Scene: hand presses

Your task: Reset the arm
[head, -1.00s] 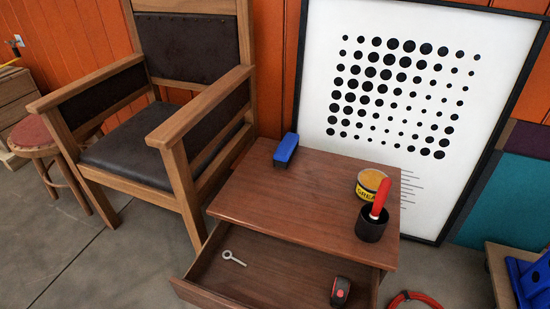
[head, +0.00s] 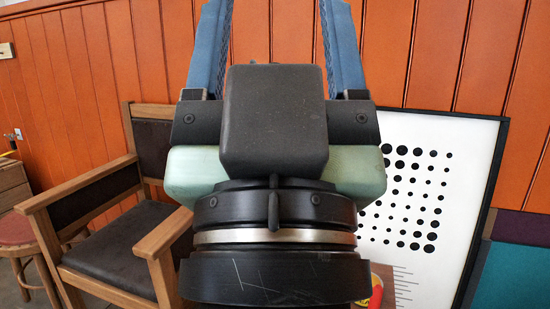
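My gripper (head: 275,40) is raised upright in the middle of the head view, close to the camera. Its two blue fingers point up and stand wide apart. Nothing shows between them except the orange wall. The gripper and wrist hide most of the wooden side table. Only a bit of the yellow can and the red handle (head: 376,292) show at the lower right of my wrist. The drawer and its contents are out of view or hidden.
A wooden armchair (head: 110,255) with dark padding stands at the left, beside a red-topped stool (head: 16,230). A framed dot poster (head: 455,205) leans on the orange panelled wall (head: 420,50) at the right. The space above the chair and poster is clear.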

